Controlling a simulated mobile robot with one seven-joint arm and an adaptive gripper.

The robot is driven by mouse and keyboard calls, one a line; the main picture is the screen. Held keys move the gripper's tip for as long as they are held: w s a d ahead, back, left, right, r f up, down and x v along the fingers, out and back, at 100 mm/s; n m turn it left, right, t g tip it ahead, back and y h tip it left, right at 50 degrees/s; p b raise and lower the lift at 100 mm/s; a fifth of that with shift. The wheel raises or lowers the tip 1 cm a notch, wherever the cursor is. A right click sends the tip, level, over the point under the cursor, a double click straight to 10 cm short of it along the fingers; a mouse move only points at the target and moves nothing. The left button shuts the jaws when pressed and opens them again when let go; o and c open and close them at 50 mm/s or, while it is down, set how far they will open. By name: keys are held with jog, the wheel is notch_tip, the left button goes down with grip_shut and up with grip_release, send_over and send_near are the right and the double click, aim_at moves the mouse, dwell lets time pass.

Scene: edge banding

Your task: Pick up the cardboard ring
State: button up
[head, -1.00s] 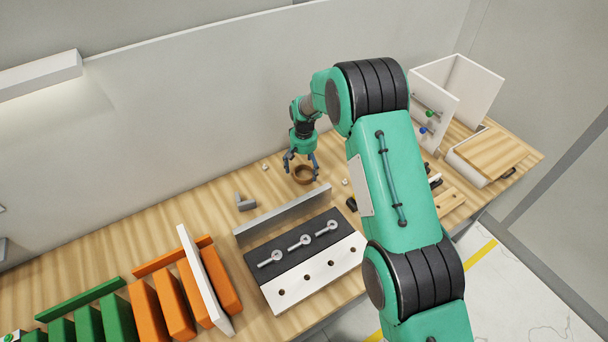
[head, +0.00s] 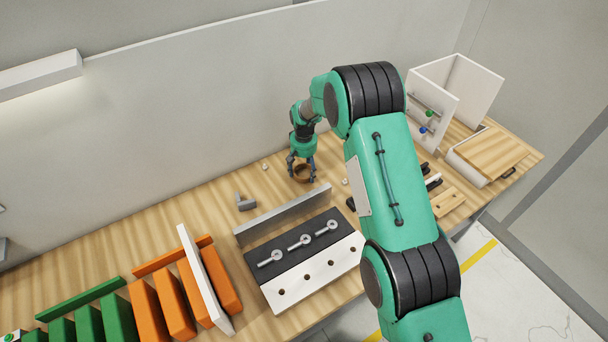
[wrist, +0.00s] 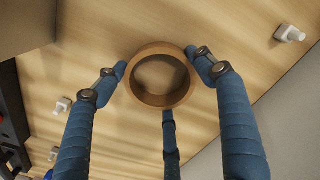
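The cardboard ring (head: 304,174) is a short brown tube on the wooden bench, near the back wall. It also shows in the wrist view (wrist: 160,103), where I look down into its opening. My gripper (head: 303,166) is down at the ring, with its blue fingers around the outside. In the wrist view, one fingertip of my gripper (wrist: 159,72) is against the left side, one against the right side and one at the lower edge. They appear to touch the ring. I cannot see clearly whether the ring is raised off the bench.
Small white pegs (wrist: 289,34) stand around the ring. A white open box (head: 470,90) stands to the right. The wall (head: 200,110) is close behind.

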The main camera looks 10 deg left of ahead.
dwell(0.4)
notch_tip(320, 180, up, 10)
dwell(0.6)
jog(key=shift+w, duration=0.1)
dwell(0.5)
